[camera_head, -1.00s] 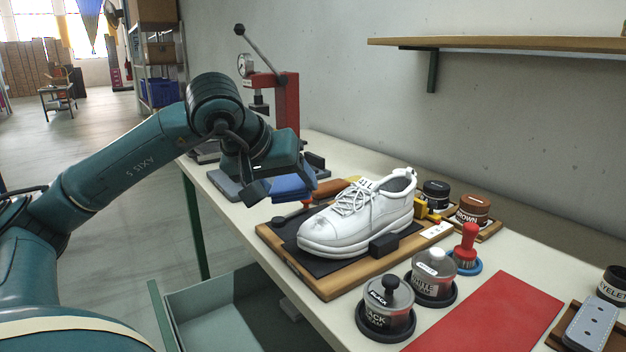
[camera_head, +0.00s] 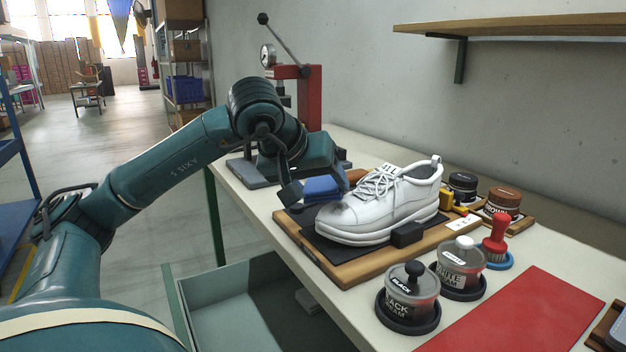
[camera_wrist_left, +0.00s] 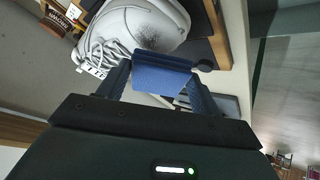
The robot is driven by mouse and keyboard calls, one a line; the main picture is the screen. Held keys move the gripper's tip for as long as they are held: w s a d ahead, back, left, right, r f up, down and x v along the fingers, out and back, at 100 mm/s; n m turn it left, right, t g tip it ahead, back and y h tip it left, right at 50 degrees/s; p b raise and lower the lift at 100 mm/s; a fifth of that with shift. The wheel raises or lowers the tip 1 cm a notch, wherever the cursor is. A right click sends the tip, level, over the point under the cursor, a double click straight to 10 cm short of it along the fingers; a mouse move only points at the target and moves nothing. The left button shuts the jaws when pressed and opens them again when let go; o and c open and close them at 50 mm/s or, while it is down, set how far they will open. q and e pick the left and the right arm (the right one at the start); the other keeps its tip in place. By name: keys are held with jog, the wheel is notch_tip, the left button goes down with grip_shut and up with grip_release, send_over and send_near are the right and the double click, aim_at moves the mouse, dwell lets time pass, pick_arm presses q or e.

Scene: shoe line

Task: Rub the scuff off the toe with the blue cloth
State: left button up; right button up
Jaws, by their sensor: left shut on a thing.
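The white lace-up shoe (camera_head: 385,208) sits on a black pad on a wooden board, its toe toward the left. In the left wrist view, a grey speckled scuff (camera_wrist_left: 148,27) shows on the shoe's toe (camera_wrist_left: 170,20). My left gripper (camera_head: 318,190) is shut on the blue cloth (camera_head: 322,184), just to the left of the toe. In the left wrist view the folded cloth (camera_wrist_left: 160,72) spans between the fingers, close to the toe. I cannot tell whether it touches the shoe. My right gripper is not in view.
Black cream (camera_head: 410,295) and white cream (camera_head: 461,262) jars stand in front of the shoe. A red-handled brush (camera_head: 498,240) and brown jar (camera_head: 503,202) stand to the right. A red mat (camera_head: 530,312) lies bare. A red press (camera_head: 310,95) stands behind the arm. An open drawer (camera_head: 235,305) is below.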

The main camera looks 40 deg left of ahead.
aim_at(339, 208)
pick_arm(q)
jog(key=shift+w+d+f+b, duration=0.1)
jog(key=shift+w+f+b, duration=0.25)
jog(key=shift+f, duration=0.45)
dwell(0.7)
jog(key=shift+s+d+r+p, duration=0.15)
jog(key=shift+d+p, duration=0.15)
jog(key=shift+d, duration=0.2)
jog(key=shift+s+d+f+p, duration=0.15)
jog(key=shift+d+p, duration=0.1)
jog(key=shift+d, duration=0.25)
jog(key=shift+s+d+p, duration=0.2)
jog(key=shift+d+p, duration=0.05)
jog(key=shift+d, duration=0.45)
jog(key=shift+s+d+p, duration=0.2)
jog(key=shift+d+p, duration=0.05)
jog(key=shift+d, duration=0.4)
jog(key=shift+s+d+p, duration=0.2)
jog(key=shift+d+p, duration=0.05)
jog(key=shift+d, duration=0.45)
jog(key=shift+f, duration=0.1)
